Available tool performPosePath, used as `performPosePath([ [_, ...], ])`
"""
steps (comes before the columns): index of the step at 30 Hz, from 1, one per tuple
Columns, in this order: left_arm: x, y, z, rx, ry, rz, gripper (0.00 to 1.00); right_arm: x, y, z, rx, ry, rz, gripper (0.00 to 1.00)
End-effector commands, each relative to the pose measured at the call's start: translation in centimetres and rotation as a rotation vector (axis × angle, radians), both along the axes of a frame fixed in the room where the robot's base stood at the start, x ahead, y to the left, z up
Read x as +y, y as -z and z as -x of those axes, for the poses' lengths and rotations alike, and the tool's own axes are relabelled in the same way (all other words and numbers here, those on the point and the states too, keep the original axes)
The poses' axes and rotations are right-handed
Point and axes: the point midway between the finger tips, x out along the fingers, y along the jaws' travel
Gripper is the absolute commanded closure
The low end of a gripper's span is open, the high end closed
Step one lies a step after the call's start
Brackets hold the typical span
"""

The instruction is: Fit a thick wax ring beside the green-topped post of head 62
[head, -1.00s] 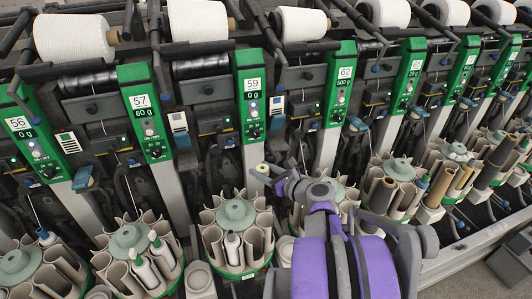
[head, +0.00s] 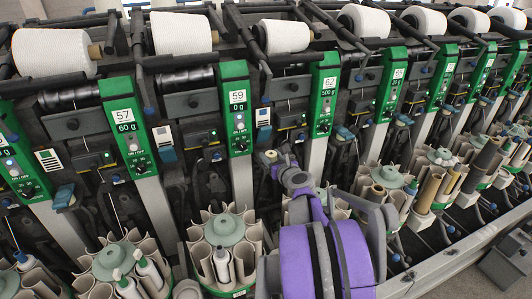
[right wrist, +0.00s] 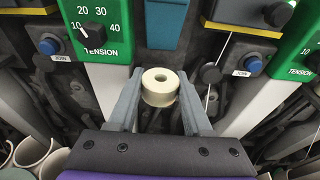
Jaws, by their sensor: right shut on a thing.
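The green-topped post of head 62 (head: 323,95) stands right of the middle in the head view, with its number plate at the top. My right gripper (head: 271,158) is in front of the machine, between the posts of heads 59 and 62. In the right wrist view the gripper (right wrist: 160,98) is shut on a thick cream wax ring (right wrist: 160,92), held with its hole facing the camera. The ring sits between the fingertips, with dark machine parts behind it. Whether it touches them I cannot tell. My left gripper is not in view.
The green-topped post of head 59 (head: 236,105) is left of my gripper. A round bobbin magazine (head: 223,240) stands below it, and another (head: 388,180) is to the right. In the right wrist view, a green panel (right wrist: 97,28) and a blue JOIN button (right wrist: 253,64) flank the ring.

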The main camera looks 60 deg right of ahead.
Motion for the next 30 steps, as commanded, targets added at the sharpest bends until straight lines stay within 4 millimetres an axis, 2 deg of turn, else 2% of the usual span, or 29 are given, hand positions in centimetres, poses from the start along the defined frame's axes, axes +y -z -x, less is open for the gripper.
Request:
performPosePath([
  [5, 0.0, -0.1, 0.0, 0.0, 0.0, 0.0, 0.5, -0.9, 0.0, -1.2, 0.0, -0.001, 0.0, 1.0],
  [11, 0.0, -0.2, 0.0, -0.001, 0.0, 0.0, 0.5, -3.1, 0.0, -3.8, 0.0, -0.002, 0.0, 1.0],
  [15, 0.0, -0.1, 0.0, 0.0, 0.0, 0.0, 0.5, -3.0, 1.5, -3.5, 0.0, -0.001, 0.0, 1.0],
  [26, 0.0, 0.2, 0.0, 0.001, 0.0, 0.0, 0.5, -2.9, 1.9, -3.5, 0.0, -0.001, 0.0, 1.0],
  [27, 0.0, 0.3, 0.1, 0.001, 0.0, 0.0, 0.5, -2.9, 2.0, -3.5, 0.0, -0.001, 0.0, 0.49],
  [30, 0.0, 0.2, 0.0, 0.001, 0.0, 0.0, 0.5, -2.9, 1.8, -3.5, 0.0, -0.001, 0.0, 0.31],
])
